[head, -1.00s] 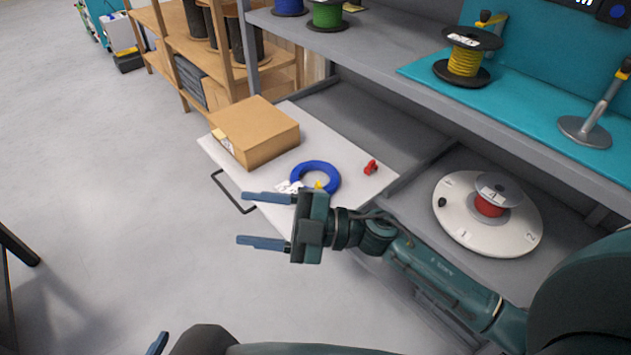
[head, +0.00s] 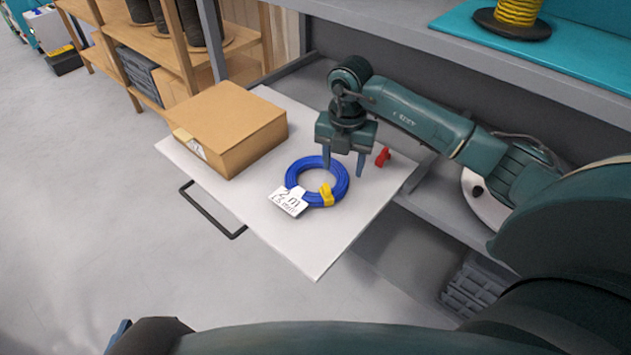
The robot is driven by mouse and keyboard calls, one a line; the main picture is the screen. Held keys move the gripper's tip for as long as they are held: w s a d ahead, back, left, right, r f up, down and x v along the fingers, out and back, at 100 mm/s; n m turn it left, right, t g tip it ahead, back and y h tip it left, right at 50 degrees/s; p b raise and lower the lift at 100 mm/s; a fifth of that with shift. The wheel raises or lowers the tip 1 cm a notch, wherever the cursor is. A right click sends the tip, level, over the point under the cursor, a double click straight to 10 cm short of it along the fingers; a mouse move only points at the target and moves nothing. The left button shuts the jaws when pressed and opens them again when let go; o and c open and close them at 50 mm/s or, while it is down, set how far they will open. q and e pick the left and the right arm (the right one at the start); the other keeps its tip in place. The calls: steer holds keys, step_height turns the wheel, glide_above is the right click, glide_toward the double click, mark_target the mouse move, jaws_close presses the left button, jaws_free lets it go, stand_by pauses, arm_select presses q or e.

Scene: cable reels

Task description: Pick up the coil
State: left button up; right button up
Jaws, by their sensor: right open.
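The blue coil (head: 293,178) lies flat on a white pull-out board. It has a yellow clip (head: 327,194) on its near right side and a white tag (head: 290,201) with writing, partly reading "2 m". My right gripper (head: 343,168) points down over the far right part of the coil, with its two fingers spread and nothing between them but a view of the coil and board. One finger overlaps the coil's far rim; the other shows just right of the coil. I cannot tell how high the fingertips are. My left gripper is not clearly visible.
A cardboard box (head: 232,132) stands on the white board (head: 312,247) left of the coil. A small red object (head: 382,157) lies to the right. A dark handle (head: 210,212) sticks out at the board's left edge. A grey shelf (head: 480,62) overhangs behind.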

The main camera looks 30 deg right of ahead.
mark_target(342, 182)
steer(key=shift+f, duration=0.8)
steer(key=f, duration=0.1)
steer(key=f+b, duration=0.1)
steer(key=f, duration=0.1)
steer(key=w+f, duration=0.1)
steer(key=f, duration=0.1)
steer(key=shift+d+f+b, duration=0.1)
steer(key=shift+d+b, duration=0.2)
arm_select(q)
steer(key=shift+w+d+f+m, duration=0.15)
steer(key=shift+d+f+m, duration=0.05)
steer(key=shift+f, duration=0.3)
steer(key=shift+w+d+f+m, duration=0.15)
steer(key=shift+f+m, duration=0.05)
steer(key=shift+f, duration=0.3)
arm_select(e)
steer(key=shift+c, duration=0.4)
steer(key=shift+c, duration=0.8)
jaws_close()
